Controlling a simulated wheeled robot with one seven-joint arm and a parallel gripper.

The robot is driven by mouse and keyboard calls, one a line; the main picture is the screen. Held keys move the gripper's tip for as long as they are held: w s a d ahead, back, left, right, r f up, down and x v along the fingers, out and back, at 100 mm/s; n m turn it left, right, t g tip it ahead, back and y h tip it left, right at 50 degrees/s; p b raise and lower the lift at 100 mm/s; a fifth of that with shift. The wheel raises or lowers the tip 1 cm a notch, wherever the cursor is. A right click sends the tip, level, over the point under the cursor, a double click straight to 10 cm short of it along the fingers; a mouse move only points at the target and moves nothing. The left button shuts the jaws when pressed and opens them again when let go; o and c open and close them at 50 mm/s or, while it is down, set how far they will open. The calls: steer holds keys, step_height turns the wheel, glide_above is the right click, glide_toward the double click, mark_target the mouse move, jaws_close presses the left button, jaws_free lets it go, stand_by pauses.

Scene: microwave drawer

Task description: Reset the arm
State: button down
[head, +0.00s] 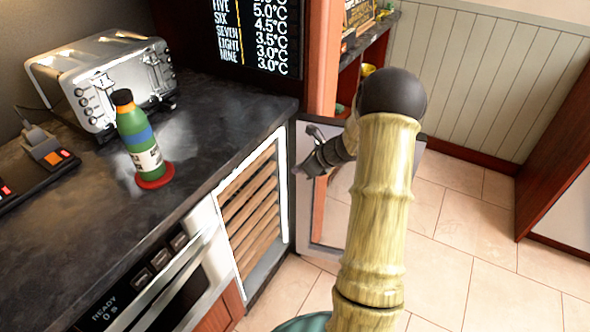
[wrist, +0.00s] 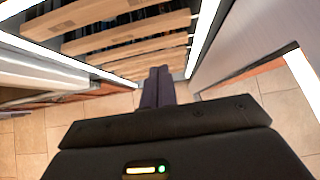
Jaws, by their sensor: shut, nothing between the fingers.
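My gripper (head: 306,168) is at the end of my bent arm, in front of the open cabinet door and to the right of the wooden rack. In the wrist view its two dark fingers (wrist: 158,84) are together, with nothing between them. They point toward the lower part of the slatted wooden rack (wrist: 130,38). In the head view the rack (head: 250,205) sits in a white-edged frame under the counter. My arm hides part of the door and floor behind it.
The cabinet door (head: 325,225) stands open beside my gripper. A microwave drawer front (head: 165,285) is left of the rack. On the dark counter (head: 235,115) are a green bottle (head: 138,140) on a red coaster (head: 155,177) and a toaster (head: 105,80). Tiled floor (head: 470,230) is clear at right.

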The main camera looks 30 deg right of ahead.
stand_by(0.4)
steer(key=s+a+r+n+g+h, duration=0.35)
steer(key=s+a+n, duration=0.55)
steer(key=s+n, duration=0.45)
steer(key=s+a+r+n+g+h, duration=0.2)
steer(key=s+a+r+n, duration=0.2)
steer(key=s+a+n, duration=0.9)
steer(key=w+d+r+n+p, duration=0.1)
steer(key=d+r+p, duration=0.1)
steer(key=r+p, duration=0.8)
steer(key=w+d+r+n+p, duration=0.1)
steer(key=r+n+p, duration=0.1)
steer(key=r+p, duration=0.9)
steer(key=shift+w+d+r+p, duration=0.2)
steer(key=shift+d+r+p, duration=0.05)
steer(key=shift+d+p, duration=0.15)
steer(key=shift+t+y, duration=0.25)
